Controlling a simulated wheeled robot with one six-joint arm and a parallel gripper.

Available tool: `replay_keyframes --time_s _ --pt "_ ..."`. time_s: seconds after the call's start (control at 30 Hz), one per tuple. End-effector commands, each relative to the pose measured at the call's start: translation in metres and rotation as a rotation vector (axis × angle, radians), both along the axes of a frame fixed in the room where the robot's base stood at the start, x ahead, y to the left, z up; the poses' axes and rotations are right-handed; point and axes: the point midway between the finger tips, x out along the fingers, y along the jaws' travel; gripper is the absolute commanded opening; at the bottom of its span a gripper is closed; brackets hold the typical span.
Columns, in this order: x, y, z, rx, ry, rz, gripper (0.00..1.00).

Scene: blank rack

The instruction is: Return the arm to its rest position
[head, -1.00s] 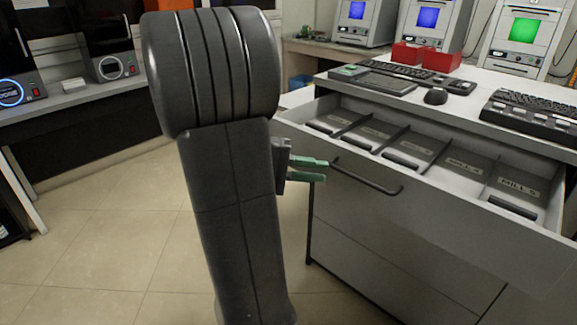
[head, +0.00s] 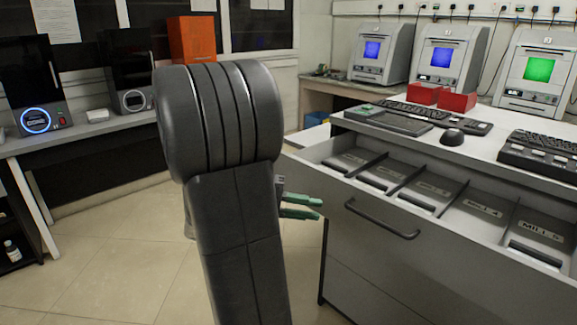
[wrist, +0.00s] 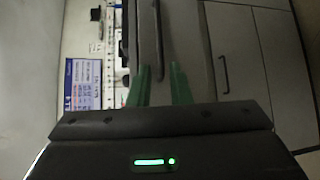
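My gripper (head: 301,207) shows past the right side of my dark arm in the head view, its two green fingers apart with nothing between them. The wrist view shows the same green fingers (wrist: 160,88) spread apart and empty. The fingers are in front of the grey cabinet, left of the handle (head: 382,220) of its open drawer. They look apart from the handle. My arm's upper links cover the middle of the head view, and much of the gripper body is hidden behind them.
The open drawer (head: 330,176) has several labelled compartments with dark items. Above it, the worktop holds keyboards (head: 415,110), a mouse (head: 452,137) and red boxes (head: 458,102). Machines with lit screens (head: 446,54) stand behind. A bench (head: 90,130) is at left. The tiled floor (head: 120,240) between is clear.

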Motion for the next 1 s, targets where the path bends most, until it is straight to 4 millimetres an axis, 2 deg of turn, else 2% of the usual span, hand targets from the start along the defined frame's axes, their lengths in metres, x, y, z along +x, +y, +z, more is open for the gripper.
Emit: replay_keyframes --time_s 0.6,0.8,1.0 --pt "-0.009 -0.091 -0.013 -0.001 0.000 -0.004 0.18" --pt "-0.011 -0.114 -0.016 -0.002 0.001 -0.004 0.18" --pt "-0.012 -0.125 -0.018 -0.001 0.000 -0.002 0.18"
